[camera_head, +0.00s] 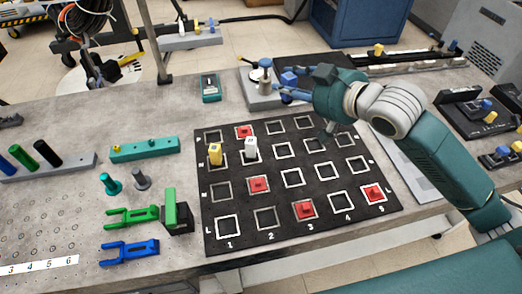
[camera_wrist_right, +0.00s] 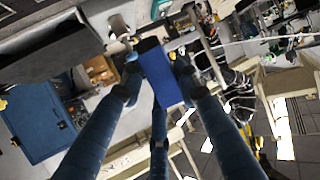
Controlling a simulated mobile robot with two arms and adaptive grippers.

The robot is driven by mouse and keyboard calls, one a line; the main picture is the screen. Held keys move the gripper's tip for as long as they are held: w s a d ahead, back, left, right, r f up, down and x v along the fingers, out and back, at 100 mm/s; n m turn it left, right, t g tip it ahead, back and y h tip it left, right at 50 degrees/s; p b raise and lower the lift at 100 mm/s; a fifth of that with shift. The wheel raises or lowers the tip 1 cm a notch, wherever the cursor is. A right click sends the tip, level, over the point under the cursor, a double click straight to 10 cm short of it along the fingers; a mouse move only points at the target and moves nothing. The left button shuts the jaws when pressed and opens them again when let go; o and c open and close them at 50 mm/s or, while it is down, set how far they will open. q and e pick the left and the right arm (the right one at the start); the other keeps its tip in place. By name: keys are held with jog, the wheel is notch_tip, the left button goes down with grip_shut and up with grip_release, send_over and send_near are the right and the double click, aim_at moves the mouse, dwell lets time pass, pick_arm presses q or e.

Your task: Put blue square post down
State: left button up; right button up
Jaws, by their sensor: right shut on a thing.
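My right gripper (camera_head: 284,89) reaches in from the right, over the table's back edge beside a grey fixture. It is shut on the blue square post (camera_head: 289,78). In the right wrist view, the blue post (camera_wrist_right: 163,78) with a dark end sits between the fingers (camera_wrist_right: 155,85). The black grid mat (camera_head: 225,222) lies in front of the gripper, with white square outlines. Several red square pieces, one of them (camera_head: 304,208) near the front, sit in its cells. A yellow post (camera_head: 215,154) and a white post (camera_head: 250,149) stand on it. My left gripper is not in view.
The grey fixture (camera_head: 262,100) carries a round blue-topped part (camera_head: 265,65). A teal device (camera_head: 210,88) lies left of it. Green (camera_head: 130,217) and blue (camera_head: 130,252) forked parts and a green block (camera_head: 171,208) lie left of the mat. Several mat cells are empty.

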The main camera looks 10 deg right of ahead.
jog(key=f, duration=1.9)
jog(key=shift+d+f, duration=0.2)
jog(key=shift+f, duration=0.1)
jog(key=shift+f, duration=0.1)
jog(key=o, duration=0.9)
jog(key=shift+f, duration=0.1)
jog(key=shift+s+r, duration=0.2)
jog(key=b+v, duration=0.1)
jog(key=v, duration=0.9)
jog(key=shift+s+d, duration=0.25)
jog(key=shift+s+d+r, duration=0.2)
jog(key=shift+s+r, duration=0.15)
jog(key=shift+s, duration=0.1)
